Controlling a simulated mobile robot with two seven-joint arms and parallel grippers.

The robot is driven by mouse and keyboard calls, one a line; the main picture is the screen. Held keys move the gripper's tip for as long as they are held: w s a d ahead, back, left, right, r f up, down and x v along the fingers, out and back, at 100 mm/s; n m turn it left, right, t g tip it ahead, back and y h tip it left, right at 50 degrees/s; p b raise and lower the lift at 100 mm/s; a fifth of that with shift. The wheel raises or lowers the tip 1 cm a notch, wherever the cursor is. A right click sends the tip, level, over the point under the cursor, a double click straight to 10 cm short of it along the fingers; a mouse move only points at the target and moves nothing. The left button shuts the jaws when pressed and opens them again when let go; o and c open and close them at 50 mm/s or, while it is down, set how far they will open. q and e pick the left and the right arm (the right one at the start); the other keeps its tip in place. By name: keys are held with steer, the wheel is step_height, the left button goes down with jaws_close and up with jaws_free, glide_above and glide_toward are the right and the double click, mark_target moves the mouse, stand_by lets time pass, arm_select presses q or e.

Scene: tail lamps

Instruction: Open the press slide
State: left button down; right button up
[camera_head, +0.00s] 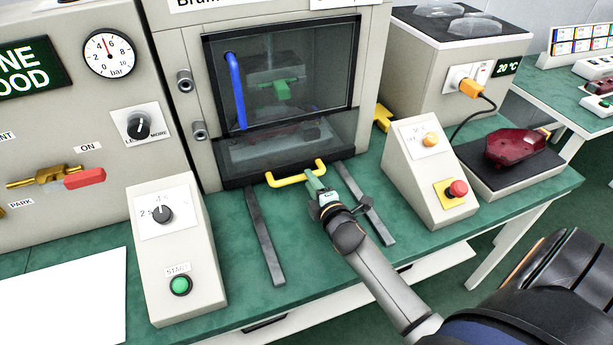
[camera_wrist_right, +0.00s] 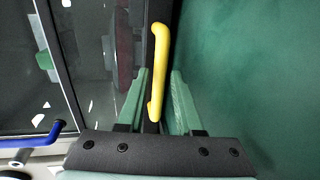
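The press slide shows as a dark front (camera_head: 250,179) at the foot of the press, pushed in. Its yellow bar handle (camera_head: 297,174) sticks out toward me. My right gripper (camera_head: 316,184) is at the handle's right end. In the right wrist view the yellow handle (camera_wrist_right: 159,65) runs between the two green fingers of my right gripper (camera_wrist_right: 159,88). The fingers are apart, with a narrow gap visible beside the bar; I see no firm grip. My left gripper is not in view.
Two dark rails (camera_head: 264,237) lie on the green bench in front of the press. A start box (camera_head: 175,250) stands left, and a box with a red button (camera_head: 430,175) right. A blue handle (camera_head: 236,92) is on the press window. A red lamp (camera_head: 517,148) sits far right.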

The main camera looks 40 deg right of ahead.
steer(key=shift+x, duration=1.75)
steer(key=shift+c, duration=0.3)
jaws_close()
